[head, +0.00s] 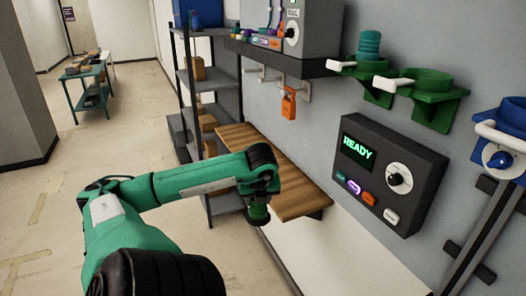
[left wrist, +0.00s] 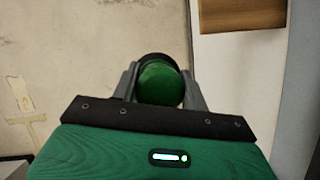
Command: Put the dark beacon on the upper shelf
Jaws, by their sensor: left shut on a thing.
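My left gripper (head: 257,200) points down beside the wooden wall shelf (head: 297,203), at its near left edge. It is shut on a dark green, round-topped thing, seemingly the dark beacon (head: 258,215). In the left wrist view the beacon (left wrist: 160,84) sits between the two grey fingers (left wrist: 160,76), with a black rim at its far end. A dark shelf (head: 310,69), seemingly the upper shelf, is on the wall above the wooden one. It bears a grey box and small coloured items. My right gripper is out of view.
A teal ribbed beacon (head: 369,46) stands in a green wall holder; a second green holder (head: 425,88) looks empty. A control panel (head: 385,170) reads READY. An orange padlock (head: 289,103) hangs below the dark shelf. A metal rack (head: 186,75) stands behind.

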